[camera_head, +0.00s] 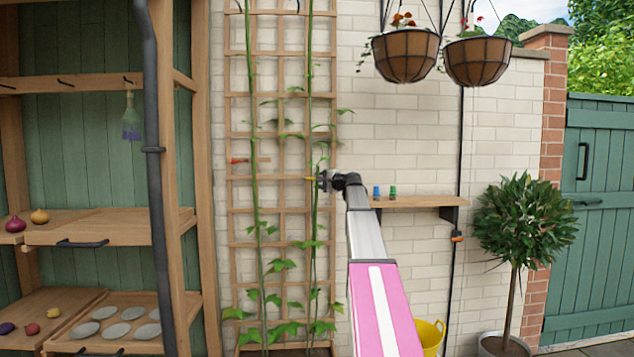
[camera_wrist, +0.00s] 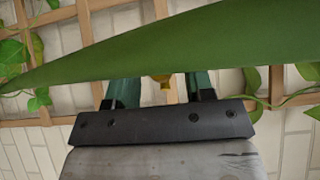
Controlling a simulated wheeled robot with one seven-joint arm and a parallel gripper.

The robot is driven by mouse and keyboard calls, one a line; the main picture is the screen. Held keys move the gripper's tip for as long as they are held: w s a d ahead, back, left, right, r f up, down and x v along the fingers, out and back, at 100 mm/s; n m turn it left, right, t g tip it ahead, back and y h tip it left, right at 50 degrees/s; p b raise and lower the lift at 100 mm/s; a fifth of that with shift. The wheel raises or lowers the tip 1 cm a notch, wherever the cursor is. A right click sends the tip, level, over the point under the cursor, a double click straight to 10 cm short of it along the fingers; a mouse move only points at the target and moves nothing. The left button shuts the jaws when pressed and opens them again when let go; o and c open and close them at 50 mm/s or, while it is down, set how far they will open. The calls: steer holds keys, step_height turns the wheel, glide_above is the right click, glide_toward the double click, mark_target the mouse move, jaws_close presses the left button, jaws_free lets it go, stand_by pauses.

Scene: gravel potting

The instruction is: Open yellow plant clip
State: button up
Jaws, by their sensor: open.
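The yellow plant clip (camera_head: 310,178) shows as a small yellow bit on the right-hand plant stem (camera_head: 314,120) at the wooden trellis (camera_head: 283,95). My gripper (camera_head: 320,181) is at the trellis, just right of the clip. In the wrist view, my gripper (camera_wrist: 161,88) has its two green fingers apart. A yellow-brown part of the clip (camera_wrist: 160,79) shows between them. I cannot tell whether the fingers touch the clip.
An orange-red clip (camera_head: 238,160) sits on the left-hand stem. A wall shelf (camera_head: 425,201) with a blue pot (camera_head: 376,192) and a green pot (camera_head: 392,191) is right of my gripper. Two hanging baskets (camera_head: 405,55) hang above. A yellow bucket (camera_head: 430,335) stands below.

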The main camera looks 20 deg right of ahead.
steer(key=v, duration=0.9)
steer(key=shift+s, duration=0.2)
